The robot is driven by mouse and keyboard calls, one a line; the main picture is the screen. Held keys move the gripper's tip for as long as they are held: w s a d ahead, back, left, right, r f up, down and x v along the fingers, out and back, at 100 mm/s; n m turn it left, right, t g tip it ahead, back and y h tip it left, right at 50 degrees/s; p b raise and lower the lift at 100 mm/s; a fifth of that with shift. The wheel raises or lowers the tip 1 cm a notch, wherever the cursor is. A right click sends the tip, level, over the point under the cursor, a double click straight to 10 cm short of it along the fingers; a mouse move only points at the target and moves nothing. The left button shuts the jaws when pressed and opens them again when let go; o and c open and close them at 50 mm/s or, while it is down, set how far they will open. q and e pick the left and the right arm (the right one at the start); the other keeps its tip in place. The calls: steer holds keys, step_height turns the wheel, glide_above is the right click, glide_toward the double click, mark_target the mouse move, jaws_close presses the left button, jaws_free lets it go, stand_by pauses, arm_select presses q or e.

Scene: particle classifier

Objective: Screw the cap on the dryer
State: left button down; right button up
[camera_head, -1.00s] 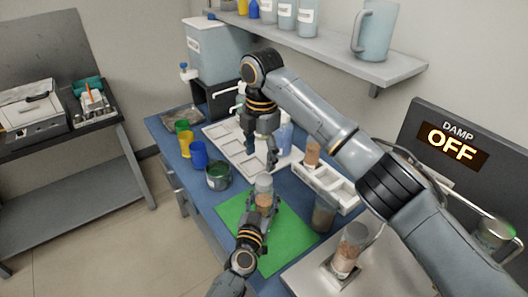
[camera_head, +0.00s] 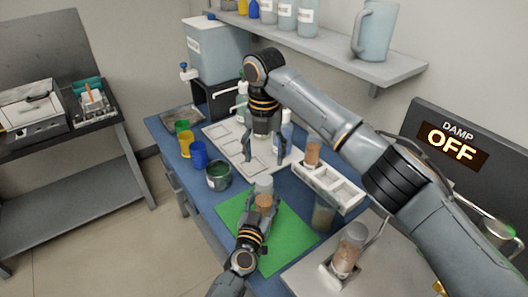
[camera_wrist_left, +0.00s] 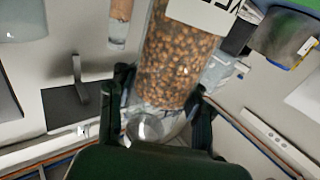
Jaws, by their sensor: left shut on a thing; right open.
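A clear cylindrical jar of brown grains (camera_head: 264,198) stands upright over the green mat (camera_head: 290,245). My left gripper (camera_head: 262,212) is shut around its lower part. In the left wrist view the grains fill the jar (camera_wrist_left: 172,65), with a white label partly in sight, between the two fingers (camera_wrist_left: 162,108). The jar's top looks pale and translucent; I cannot tell whether a cap sits on it. My right gripper (camera_head: 263,158) is open and empty above and behind the jar, over the white tray. A similar vessel (camera_head: 349,247) stands in a metal holder at right; whether it is the dryer is unclear.
A white compartment tray (camera_head: 215,132) lies behind, and a white rack (camera_head: 325,188) with a brown-filled jar (camera_head: 313,150) at right. A murky jar (camera_head: 323,216) stands beside the mat. A sign (camera_head: 452,146) reads DAMP OFF.

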mark_target(264, 179)
step_height(264, 179, down, 8)
steer(key=shift+r, duration=0.15)
stand_by(0.4)
steer(key=c, duration=1.3)
